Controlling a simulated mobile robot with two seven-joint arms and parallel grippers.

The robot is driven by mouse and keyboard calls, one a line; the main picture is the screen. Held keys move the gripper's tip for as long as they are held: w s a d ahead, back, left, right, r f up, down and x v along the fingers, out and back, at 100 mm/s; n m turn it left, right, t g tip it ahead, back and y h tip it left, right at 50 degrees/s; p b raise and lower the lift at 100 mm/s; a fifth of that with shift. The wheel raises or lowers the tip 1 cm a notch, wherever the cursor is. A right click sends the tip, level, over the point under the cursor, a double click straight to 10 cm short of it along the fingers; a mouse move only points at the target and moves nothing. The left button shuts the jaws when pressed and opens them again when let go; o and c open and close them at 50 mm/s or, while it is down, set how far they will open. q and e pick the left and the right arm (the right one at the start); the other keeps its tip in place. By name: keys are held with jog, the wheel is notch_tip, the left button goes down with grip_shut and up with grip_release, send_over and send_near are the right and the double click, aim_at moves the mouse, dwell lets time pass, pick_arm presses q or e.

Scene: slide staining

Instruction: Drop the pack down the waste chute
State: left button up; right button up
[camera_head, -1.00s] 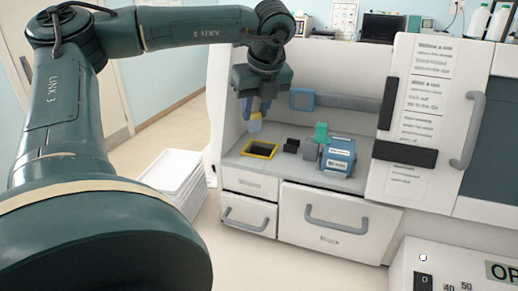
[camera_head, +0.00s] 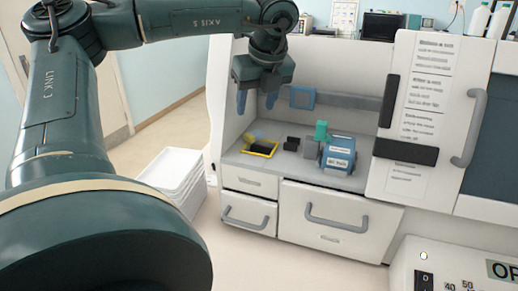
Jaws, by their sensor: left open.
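My left gripper (camera_head: 256,103) hangs above the counter at the left end of the white bench, its fingers apart and empty. Below it is the waste chute (camera_head: 249,152), a dark square opening with a yellow rim in the counter. A small yellowish patch, likely the pack (camera_head: 262,148), shows at the opening, below and apart from the fingers. It is too small to tell how far inside it is. My right gripper is not in view.
A blue labelled box (camera_head: 338,154), a teal item (camera_head: 321,130) and small dark blocks (camera_head: 292,143) stand right of the chute. A blue square bracket (camera_head: 303,97) is on the back wall. Stacked white trays (camera_head: 172,172) stand on the left.

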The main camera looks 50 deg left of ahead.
pick_arm(q)
jog(key=b+v, duration=0.1)
jog(key=v, duration=1)
jog(key=shift+d+r+b, duration=0.25)
jog(key=shift+r+b, duration=0.1)
jog(key=shift+s, duration=0.1)
jog(key=shift+f, duration=0.1)
